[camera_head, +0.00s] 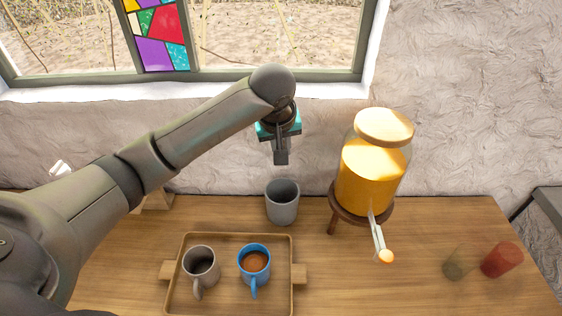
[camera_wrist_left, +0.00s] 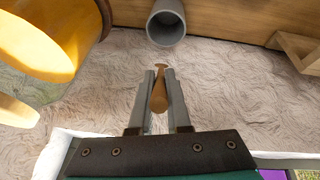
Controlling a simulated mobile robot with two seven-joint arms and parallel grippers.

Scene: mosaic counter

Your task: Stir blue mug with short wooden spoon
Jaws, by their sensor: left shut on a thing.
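The blue mug (camera_head: 254,265) stands upright on a wooden tray (camera_head: 228,306), with brown liquid inside and its handle towards the front. My left gripper (camera_head: 281,158) is above and behind the tray, over the grey cup's far side and clear of the mug. In the left wrist view my left gripper (camera_wrist_left: 159,75) is shut on the short wooden spoon (camera_wrist_left: 159,95), which lies between the two fingers with its end just past their tips. The spoon cannot be made out in the head view. My right gripper is not in view.
A grey cup (camera_head: 282,205) stands behind the tray. A grey mug (camera_head: 201,266) is left of the blue one. A juice dispenser (camera_head: 369,178) with a tap stands to the right. A red glass (camera_head: 502,260) and a greenish glass (camera_head: 458,264) are farther right. The wall is close behind.

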